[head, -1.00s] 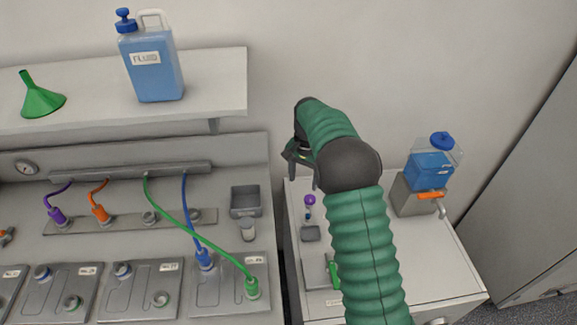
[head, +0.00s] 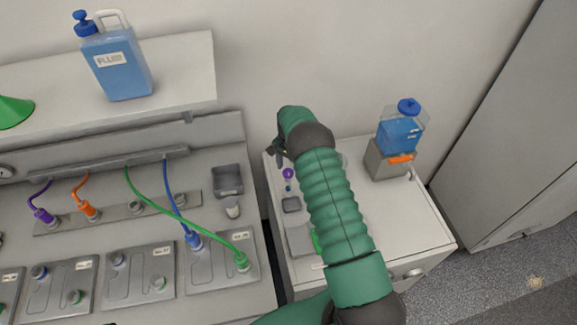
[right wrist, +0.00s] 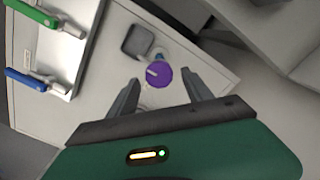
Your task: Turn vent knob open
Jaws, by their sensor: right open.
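The purple knob (head: 288,173) stands on the left side of the white cabinet top in the head view. In the right wrist view the round purple knob (right wrist: 158,74), with a pale pointer mark on its top, lies between and just beyond the fingertips. My right gripper (right wrist: 158,88) is open around empty space, its two dark fingers on either side of the knob's line and not seen touching it. In the head view my right gripper (head: 279,148) is partly hidden by its own wrist. My left gripper is not in view.
A green-handled valve (right wrist: 38,15) and a blue-handled valve (right wrist: 34,80) sit on a plate near the knob. A blue fluid tank (head: 400,135) with an orange tap handle stands at the cabinet's back right. A bench with batteries (head: 140,272) and cables lies left, across a gap.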

